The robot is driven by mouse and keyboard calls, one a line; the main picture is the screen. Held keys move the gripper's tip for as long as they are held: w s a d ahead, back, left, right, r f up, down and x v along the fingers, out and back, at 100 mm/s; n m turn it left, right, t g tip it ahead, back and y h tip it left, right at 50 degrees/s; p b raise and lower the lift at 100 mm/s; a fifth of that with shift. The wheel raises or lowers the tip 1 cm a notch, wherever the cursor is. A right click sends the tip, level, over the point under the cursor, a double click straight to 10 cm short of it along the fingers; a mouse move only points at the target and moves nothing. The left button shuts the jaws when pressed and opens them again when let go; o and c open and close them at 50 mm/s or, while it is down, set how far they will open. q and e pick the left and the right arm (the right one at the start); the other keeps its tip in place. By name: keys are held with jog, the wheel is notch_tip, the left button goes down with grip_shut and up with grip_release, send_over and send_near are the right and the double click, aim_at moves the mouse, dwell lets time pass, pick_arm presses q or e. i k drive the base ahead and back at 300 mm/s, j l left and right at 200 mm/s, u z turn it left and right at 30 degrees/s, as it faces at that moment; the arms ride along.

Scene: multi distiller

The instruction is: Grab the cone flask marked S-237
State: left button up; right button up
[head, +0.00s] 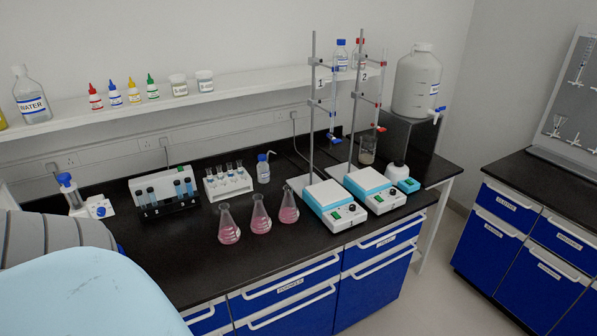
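Three cone flasks with pink liquid stand upright in a row on the black bench. They are a left flask (229,229), a middle flask (261,220) and a right flask (289,209). Their markings are too small to read, so I cannot tell which is S-237. Neither of my grippers is in the head view.
Two stirrer plates with burette stands, a left one (319,207) and a right one (365,185), stand right of the flasks. A test tube rack (229,187) and a wash bottle (263,170) stand behind. A shelf (240,86) runs above. The bench front before the flasks is narrow.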

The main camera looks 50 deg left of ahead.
aim_at(260, 223)
jog(key=i, duration=1.65)
jog(key=i+j+z, duration=0.1)
jog(key=i+z, duration=0.25)
jog(key=i, duration=0.2)
jog(key=i+j+z, duration=0.3)
jog(key=i, duration=0.25)
jog(key=z, duration=7.75)
